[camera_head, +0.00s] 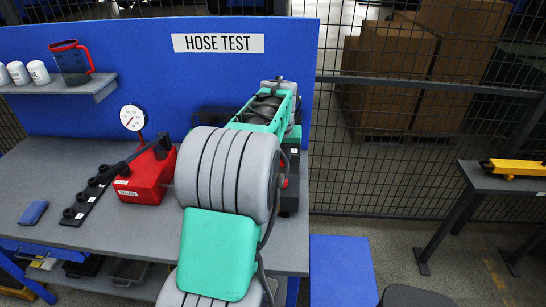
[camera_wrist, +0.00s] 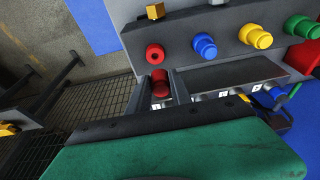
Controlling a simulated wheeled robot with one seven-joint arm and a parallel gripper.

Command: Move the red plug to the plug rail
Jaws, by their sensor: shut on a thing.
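In the wrist view the red plug (camera_wrist: 159,86) is between the two fingers of my gripper (camera_wrist: 160,90), which is shut on it. It is just clear of a red-ringed port (camera_wrist: 154,54) with a dark centre on a grey block (camera_wrist: 180,38). In the head view my arm hides the gripper and the red plug. A dark strip with several round black holders, seemingly the plug rail (camera_head: 92,192), lies on the bench left of the red pump.
Blue (camera_wrist: 204,46), yellow (camera_wrist: 256,37) and green (camera_wrist: 300,27) plugs sit on the same block. On the bench (camera_head: 60,160) stand a red pump (camera_head: 146,182) with lever and gauge (camera_head: 133,118), and a blue cloth (camera_head: 33,212). A shelf (camera_head: 70,88) holds a jug and cups.

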